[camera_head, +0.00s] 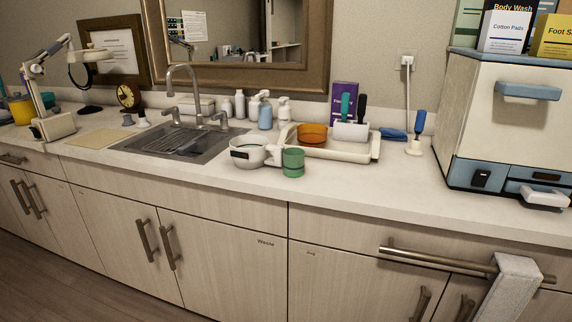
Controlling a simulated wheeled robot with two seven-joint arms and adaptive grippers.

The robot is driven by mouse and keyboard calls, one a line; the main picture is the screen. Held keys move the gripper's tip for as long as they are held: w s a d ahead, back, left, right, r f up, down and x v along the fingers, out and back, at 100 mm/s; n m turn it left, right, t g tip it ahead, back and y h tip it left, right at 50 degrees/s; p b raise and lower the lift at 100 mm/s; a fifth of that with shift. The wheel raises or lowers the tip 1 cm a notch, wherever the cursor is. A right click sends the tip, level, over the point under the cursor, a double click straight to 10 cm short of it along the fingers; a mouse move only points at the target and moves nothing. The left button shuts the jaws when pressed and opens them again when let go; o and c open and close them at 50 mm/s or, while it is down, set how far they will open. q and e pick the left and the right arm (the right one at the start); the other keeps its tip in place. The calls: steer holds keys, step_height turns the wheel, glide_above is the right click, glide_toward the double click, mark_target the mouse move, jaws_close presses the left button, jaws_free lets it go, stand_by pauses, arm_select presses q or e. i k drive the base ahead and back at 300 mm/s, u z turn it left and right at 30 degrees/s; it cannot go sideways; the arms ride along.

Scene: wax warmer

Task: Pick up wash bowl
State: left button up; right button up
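An amber-orange bowl (312,133), the most bowl-like thing in view, sits in the rear left part of a shallow cream tray (335,152) on the counter, right of the sink. I cannot tell for certain that it is the wash bowl. A round white pot-like device (249,151) with a dark panel stands in front of the sink's right side, left of the tray. Neither of my grippers is in view.
A green cup (293,162) stands before the tray. A white holder (351,131) with dark and teal handles is right of the bowl. Bottles (265,115) stand behind the sink (180,146). A cabinet (515,120) fills the right end. The front counter strip is clear.

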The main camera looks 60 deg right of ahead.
mark_target(248, 151)
steer(key=k, duration=0.35)
steer(key=z, duration=0.75)
